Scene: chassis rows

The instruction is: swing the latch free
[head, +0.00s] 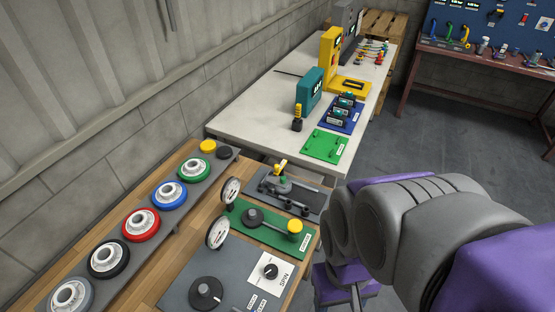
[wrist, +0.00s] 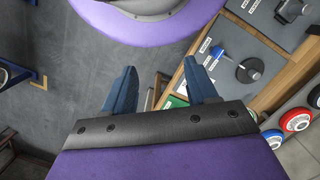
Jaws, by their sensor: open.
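No part is clearly marked as a latch. The likeliest fitting stands on a dark grey plate (head: 308,207) in the head view: a small green-based piece with a yellow handle (head: 280,167), beside dark rods and short posts. Its exact position is too small to tell. My gripper shows in the wrist view (wrist: 160,87), with two blue fingers spread wide apart and nothing between them. It is apart from the fittings. The wrist view also shows a plate with a dark round piece and rod (wrist: 249,71), right of the fingers.
A green plate (head: 268,238) with a yellow-knobbed arm and a grey dial plate (head: 235,283) lie nearer on the wooden bench. Coloured wheels (head: 142,224) line its left side. A white table (head: 243,125) holds upright devices behind. Open floor (head: 400,140) lies to the right.

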